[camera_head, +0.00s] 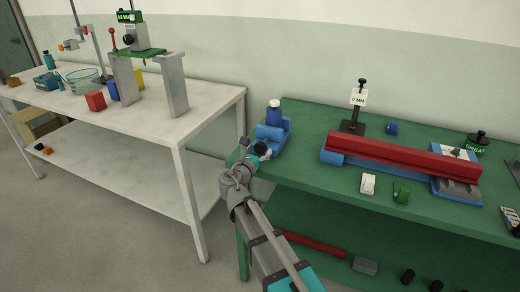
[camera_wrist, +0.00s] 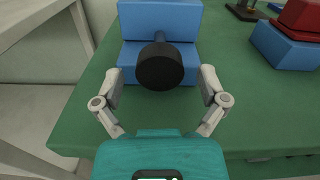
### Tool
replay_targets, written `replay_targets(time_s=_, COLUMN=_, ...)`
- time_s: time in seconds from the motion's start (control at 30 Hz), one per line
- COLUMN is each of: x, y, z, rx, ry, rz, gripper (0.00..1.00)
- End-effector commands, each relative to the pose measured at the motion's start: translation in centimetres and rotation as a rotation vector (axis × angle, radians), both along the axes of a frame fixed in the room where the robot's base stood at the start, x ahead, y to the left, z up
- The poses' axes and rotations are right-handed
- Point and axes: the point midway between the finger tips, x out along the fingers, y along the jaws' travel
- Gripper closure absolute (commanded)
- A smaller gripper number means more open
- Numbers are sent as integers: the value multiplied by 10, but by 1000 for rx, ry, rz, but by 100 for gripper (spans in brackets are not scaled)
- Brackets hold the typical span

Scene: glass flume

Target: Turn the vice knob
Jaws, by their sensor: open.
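The blue vice (camera_head: 271,138) stands at the left end of the green table, with a blue bottle with a white cap (camera_head: 274,113) at its top. Its black round knob (camera_wrist: 160,67) faces my wrist camera and also shows in the head view (camera_head: 261,148). My gripper (camera_wrist: 160,85) is open, with one finger on each side of the knob in the wrist view. Gaps show between the fingers and the knob, and I see no contact. In the head view my gripper (camera_head: 252,150) is close in front of the knob and partly overlaps it.
On the green table (camera_head: 310,185), a long red bar (camera_head: 400,155) on blue supports lies to the right, with a black stand (camera_head: 352,127) behind it. A white table (camera_head: 205,110) with several items stands to the left. The tabletop just right of the vice is clear.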

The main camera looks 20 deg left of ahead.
Motion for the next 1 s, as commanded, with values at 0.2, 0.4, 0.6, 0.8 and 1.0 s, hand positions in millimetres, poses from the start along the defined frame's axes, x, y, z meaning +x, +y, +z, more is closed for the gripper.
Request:
replay_targets(time_s=0.2, x=11, y=-1, z=0, rx=0, ry=0, rz=1, gripper=8)
replay_targets(time_s=0.4, x=12, y=-1, z=0, rx=0, ry=0, rz=1, gripper=8)
replay_targets(time_s=0.6, x=12, y=-1, z=0, rx=0, ry=0, rz=1, gripper=24)
replay_targets(time_s=0.8, x=12, y=-1, z=0, rx=0, ry=0, rz=1, gripper=62)
replay_targets(time_s=1.0, x=12, y=-1, z=0, rx=0, ry=0, rz=1, gripper=90)
